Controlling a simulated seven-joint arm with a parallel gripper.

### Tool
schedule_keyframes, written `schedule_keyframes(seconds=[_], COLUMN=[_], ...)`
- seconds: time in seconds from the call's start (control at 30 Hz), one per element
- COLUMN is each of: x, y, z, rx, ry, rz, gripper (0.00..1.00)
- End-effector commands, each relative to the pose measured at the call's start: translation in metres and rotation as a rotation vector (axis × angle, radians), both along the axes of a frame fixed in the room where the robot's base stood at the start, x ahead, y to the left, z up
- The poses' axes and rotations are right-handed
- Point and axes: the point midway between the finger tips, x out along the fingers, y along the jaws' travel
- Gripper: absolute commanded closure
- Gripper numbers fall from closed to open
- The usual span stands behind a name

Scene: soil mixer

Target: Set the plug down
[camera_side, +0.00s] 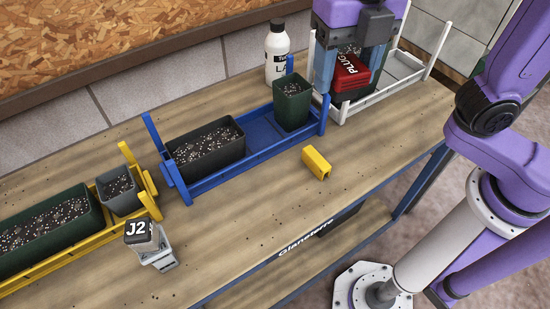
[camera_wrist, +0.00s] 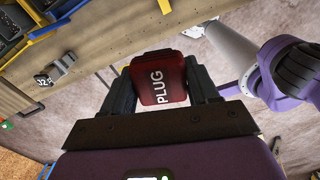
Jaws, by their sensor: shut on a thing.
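The red plug (camera_side: 349,72), marked PLUG, is between the two fingers of my gripper (camera_side: 351,84), which is shut on it. It hangs in front of the left part of the white rack (camera_side: 405,85). I cannot tell how far its underside is from the bench. The wrist view shows the plug (camera_wrist: 157,80) gripped from both sides, label facing the camera. A grey block marked J2 (camera_side: 145,238) sits on a light grey base at the bench's front left; it also shows in the wrist view (camera_wrist: 46,80).
A blue rack (camera_side: 245,150) with two soil-filled pots stands left of my gripper, with a white bottle (camera_side: 277,55) behind. A yellow rack (camera_side: 150,195) holds pots at far left. A yellow block (camera_side: 316,163) lies on the bench (camera_side: 240,225). Bench space before the blue rack is mostly clear.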

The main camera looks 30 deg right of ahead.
Motion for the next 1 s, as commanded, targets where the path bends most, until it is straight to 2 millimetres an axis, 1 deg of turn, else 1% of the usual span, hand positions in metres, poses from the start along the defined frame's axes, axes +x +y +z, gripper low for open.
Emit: schedule_keyframes(seconds=[0.03,0.1,0.3,0.37,0.6,0.7,0.8,1.0], x=[-0.015,-0.031,-0.066,-0.063,-0.063,-0.063,-0.063,-0.058], y=[-0.001,-0.004,-0.014,-0.014,-0.014,-0.014,-0.013,-0.008], z=[-0.003,-0.008,-0.021,-0.036,-0.087,-0.106,-0.12,-0.133], rx=[0.001,0.001,0.0,-0.007,-0.009,-0.007,-0.007,-0.004], ry=[0.0,0.0,-0.001,0.003,0.005,0.003,0.003,0.001], rz=[0.054,0.116,0.269,0.256,0.252,0.252,0.252,0.25], gripper=[0.72,0.72,0.72,0.72,0.72,0.72,0.72,0.72])
